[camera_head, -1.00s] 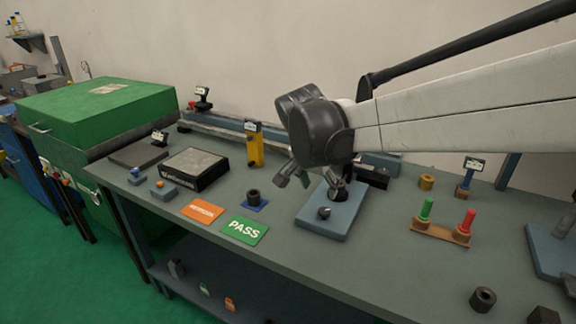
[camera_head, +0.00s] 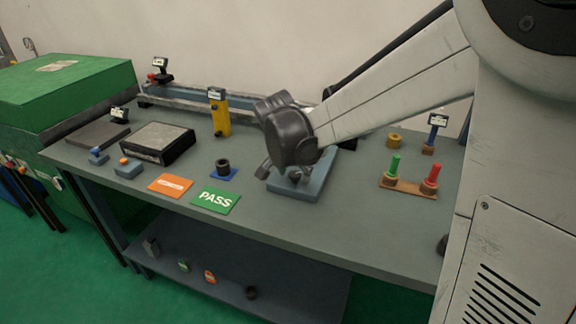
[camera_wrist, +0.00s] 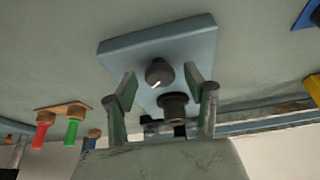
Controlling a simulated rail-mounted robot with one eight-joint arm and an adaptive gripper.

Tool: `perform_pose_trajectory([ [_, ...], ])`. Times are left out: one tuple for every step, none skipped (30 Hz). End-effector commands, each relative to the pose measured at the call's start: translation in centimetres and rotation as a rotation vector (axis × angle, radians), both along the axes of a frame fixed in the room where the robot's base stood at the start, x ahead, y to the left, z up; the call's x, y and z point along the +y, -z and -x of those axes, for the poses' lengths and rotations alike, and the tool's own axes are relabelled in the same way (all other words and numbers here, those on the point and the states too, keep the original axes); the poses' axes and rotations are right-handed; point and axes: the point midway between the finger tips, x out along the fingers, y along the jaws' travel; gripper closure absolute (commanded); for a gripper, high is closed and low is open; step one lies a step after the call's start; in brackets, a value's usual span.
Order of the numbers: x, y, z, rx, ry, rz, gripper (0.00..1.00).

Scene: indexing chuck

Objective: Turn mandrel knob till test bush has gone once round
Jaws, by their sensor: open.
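The blue-grey chuck plate (camera_head: 312,187) sits on the bench, partly behind my gripper (camera_head: 283,174). In the wrist view the plate (camera_wrist: 190,42) carries a round dark mandrel knob (camera_wrist: 159,70) with a white mark on its face. Beside the knob is a dark flanged cylinder (camera_wrist: 174,107), which looks like the test bush on its mandrel. My gripper (camera_wrist: 161,78) is open, with its fingers apart to the left and right of the knob in that view. I cannot tell whether either finger touches it. In the head view my gripper hides most of the knob and bush.
A black bush (camera_head: 223,163) stands on a blue square pad left of the plate, near the green PASS card (camera_head: 215,200) and orange card (camera_head: 171,186). A yellow post (camera_head: 219,117) stands behind. Red and green pegs stand in a wooden holder (camera_head: 405,188) to the right.

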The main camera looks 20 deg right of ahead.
Motion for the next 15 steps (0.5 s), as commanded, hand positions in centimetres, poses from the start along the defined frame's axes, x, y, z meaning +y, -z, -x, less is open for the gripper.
perform_pose_trajectory([
  [0.01, -0.02, 0.01, 0.0, 0.0, 0.0, 0.52],
  [0.01, -0.02, 0.01, 0.0, 0.0, 0.0, 0.52],
  [0.01, -0.02, 0.01, 0.0, 0.0, 0.0, 0.57],
  [0.01, -0.03, 0.01, 0.0, 0.0, 0.0, 0.61],
  [0.01, -0.03, 0.01, 0.0, 0.0, 0.0, 0.65],
  [0.01, -0.03, 0.01, 0.0, 0.0, 0.0, 0.7],
  [0.01, -0.04, 0.01, 0.0, 0.0, 0.0, 0.74],
  [0.01, -0.04, 0.01, 0.0, 0.0, 0.0, 0.78],
  [0.01, -0.04, 0.01, 0.0, 0.0, 0.0, 0.84],
  [0.01, -0.04, 0.01, 0.0, 0.0, 0.0, 0.88],
  [0.01, -0.04, 0.01, 0.0, 0.0, 0.0, 0.92],
  [0.02, -0.03, 0.02, 0.0, 0.0, 0.0, 0.96],
  [0.02, -0.03, 0.02, 0.0, 0.0, 0.0, 0.96],
  [0.02, -0.03, 0.02, 0.0, -0.001, 0.0, 0.96],
  [0.01, -0.03, 0.02, 0.0, -0.002, 0.0, 0.96],
])
